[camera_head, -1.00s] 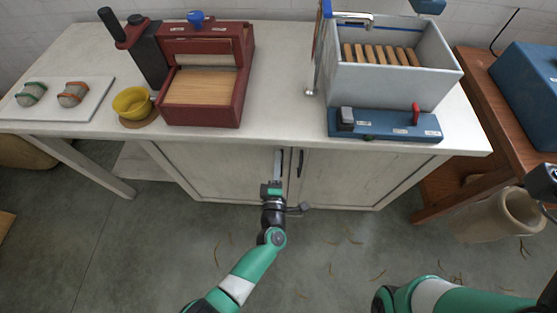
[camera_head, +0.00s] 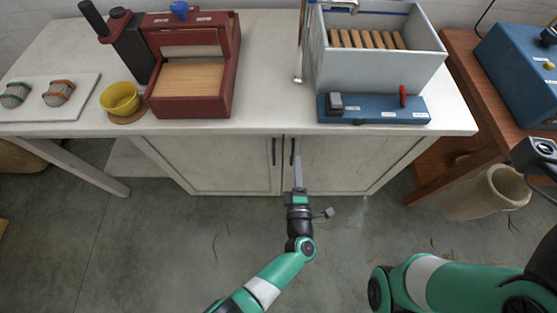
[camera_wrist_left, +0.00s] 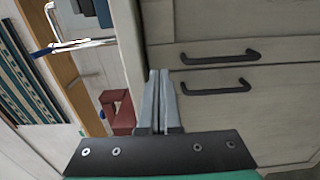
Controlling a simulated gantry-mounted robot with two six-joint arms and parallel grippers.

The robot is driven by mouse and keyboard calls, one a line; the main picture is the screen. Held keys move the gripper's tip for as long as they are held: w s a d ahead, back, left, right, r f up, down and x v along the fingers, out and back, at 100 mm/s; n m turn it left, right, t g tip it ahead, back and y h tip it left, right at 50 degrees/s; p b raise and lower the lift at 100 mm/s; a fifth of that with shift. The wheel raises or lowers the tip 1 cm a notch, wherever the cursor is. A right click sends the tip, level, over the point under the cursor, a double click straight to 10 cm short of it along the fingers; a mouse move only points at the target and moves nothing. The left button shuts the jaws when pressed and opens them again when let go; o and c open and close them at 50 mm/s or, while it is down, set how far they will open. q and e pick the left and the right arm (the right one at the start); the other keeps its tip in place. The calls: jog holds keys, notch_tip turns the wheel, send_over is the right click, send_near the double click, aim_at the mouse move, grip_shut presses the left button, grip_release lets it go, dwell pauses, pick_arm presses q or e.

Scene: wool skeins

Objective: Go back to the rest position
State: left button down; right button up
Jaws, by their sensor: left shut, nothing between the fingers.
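My left gripper (camera_head: 298,172) is in front of the white cabinet doors in the head view, below the front edge of the tabletop. In the left wrist view its two fingers (camera_wrist_left: 160,82) lie together, shut with nothing between them. The cabinet's dark handles (camera_wrist_left: 218,88) are close to the fingertips in that view; I cannot tell whether anything touches. My right arm (camera_head: 440,285) shows at the lower right of the head view. Its gripper fingers are not clearly seen; a grey wrist part (camera_head: 540,150) shows at the right edge.
The white table (camera_head: 270,70) holds a dark red box (camera_head: 220,95), a yellow bowl (camera_head: 120,98), a white board with two skeins (camera_head: 35,100), a grey basin (camera_head: 385,80) and a blue panel (camera_head: 350,113). A brown bench (camera_head: 465,100) and beige crock (camera_head: 480,190) stand right. Open floor lies in front.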

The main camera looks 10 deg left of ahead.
pick_arm(q)
jog(key=shift+s+d+f, duration=0.1)
jog(key=shift+s+d, duration=0.2)
jog(key=shift+d, duration=0.55)
pick_arm(e)
jog(key=shift+s+f, duration=0.1)
jog(key=shift+f, duration=0.35)
